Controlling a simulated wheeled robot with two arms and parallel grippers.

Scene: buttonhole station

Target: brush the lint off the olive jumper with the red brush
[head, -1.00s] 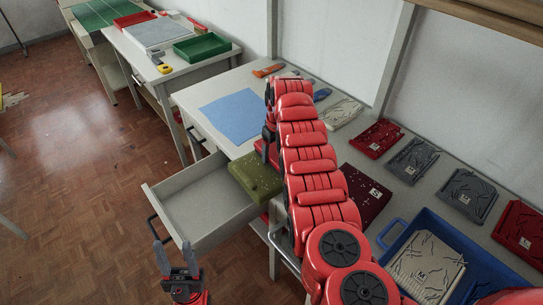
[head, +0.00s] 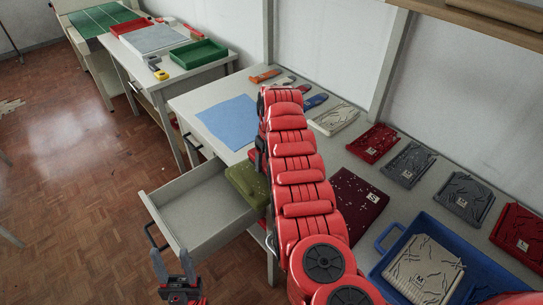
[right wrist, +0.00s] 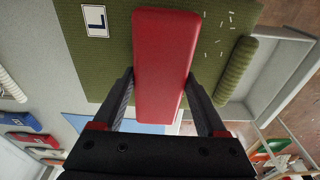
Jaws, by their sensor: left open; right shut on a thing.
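The olive jumper (head: 243,180) lies at the table edge beside the open drawer, partly hidden by my right arm. In the right wrist view the jumper (right wrist: 85,65) has an L label, with white lint (right wrist: 229,20) scattered right of the brush. A rolled olive part (right wrist: 238,68) hangs by the drawer. My right gripper (right wrist: 160,95) is shut on the red brush (right wrist: 165,55), which is over the jumper; I cannot tell whether it touches. In the head view my right arm hides the brush. My left gripper (head: 171,258) is open and empty, in front of the drawer.
The open drawer (head: 190,207) is empty and juts out from the table. A blue cloth (head: 228,120) lies behind the jumper. A maroon lint-flecked jumper (head: 355,203) and a blue tray (head: 385,240) lie to the right. Folded jumpers line the wall.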

